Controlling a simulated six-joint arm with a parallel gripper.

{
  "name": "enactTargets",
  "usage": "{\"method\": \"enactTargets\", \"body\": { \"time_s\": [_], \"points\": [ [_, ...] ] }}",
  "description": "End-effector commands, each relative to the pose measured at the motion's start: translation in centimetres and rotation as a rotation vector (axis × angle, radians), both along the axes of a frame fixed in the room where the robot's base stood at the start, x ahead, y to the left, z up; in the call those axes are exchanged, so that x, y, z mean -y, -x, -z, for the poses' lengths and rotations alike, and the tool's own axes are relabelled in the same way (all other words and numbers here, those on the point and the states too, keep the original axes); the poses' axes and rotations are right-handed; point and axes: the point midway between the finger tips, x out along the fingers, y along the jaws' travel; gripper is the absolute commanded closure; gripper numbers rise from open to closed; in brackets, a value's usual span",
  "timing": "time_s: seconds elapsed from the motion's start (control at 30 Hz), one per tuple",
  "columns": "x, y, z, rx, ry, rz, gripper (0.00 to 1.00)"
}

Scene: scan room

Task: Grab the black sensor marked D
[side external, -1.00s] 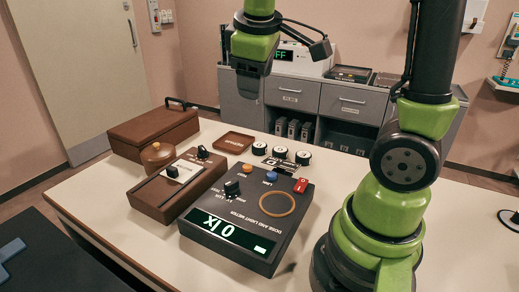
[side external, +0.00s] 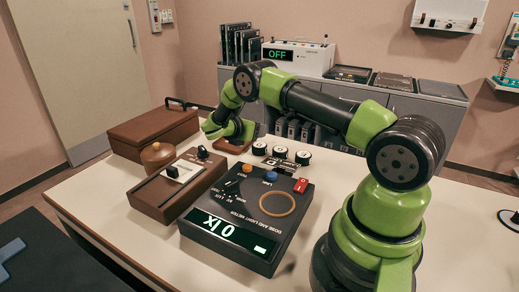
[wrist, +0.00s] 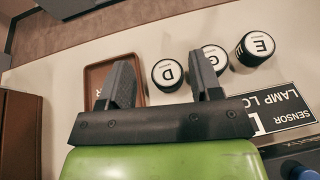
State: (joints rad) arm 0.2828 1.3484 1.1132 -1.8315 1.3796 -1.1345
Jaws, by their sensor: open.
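The black sensor marked D (wrist: 167,75) has a white top with a black letter and stands upright on the table. It is the sensor nearest the brown tray, and in the side view it is the leftmost of the row (side external: 259,148). My gripper (wrist: 161,82) is open and empty.
Sensors G (wrist: 213,60) and E (wrist: 255,48) stand close to the right of D; the right finger overlaps G in view. A brown tray (wrist: 92,92) lies at left. A label plate (wrist: 290,108) and the dark meter (side external: 240,215) lie nearby.

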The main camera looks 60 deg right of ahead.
Motion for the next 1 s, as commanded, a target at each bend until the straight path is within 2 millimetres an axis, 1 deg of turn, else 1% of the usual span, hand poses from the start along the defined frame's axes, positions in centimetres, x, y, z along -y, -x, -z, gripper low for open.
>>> {"method": "enactTargets", "body": {
  "time_s": [0.03, 0.1, 0.33, 0.5, 0.53, 0.6, 0.7, 0.8, 1.0],
  "points": [
    [0.0, 0.0, 0.9, -0.002, 0.0, 0.0, 0.42],
    [0.0, 0.1, 1.8, -0.001, -0.001, 0.001, 0.42],
    [0.0, 0.0, 3.6, 0.001, -0.002, 0.0, 0.42],
    [-0.1, 0.1, 6.1, 0.002, -0.002, 0.002, 0.42],
    [0.2, 0.1, 6.4, 0.003, -0.002, 0.003, 0.42],
    [1.4, 0.3, 6.7, 0.004, -0.002, 0.006, 0.42],
    [2.3, 0.4, 7.0, 0.004, -0.002, 0.004, 0.42],
    [2.7, 0.4, 7.1, 0.003, -0.002, 0.003, 0.42],
    [2.7, 0.4, 7.1, 0.004, -0.002, 0.002, 0.42]
  ]
}}
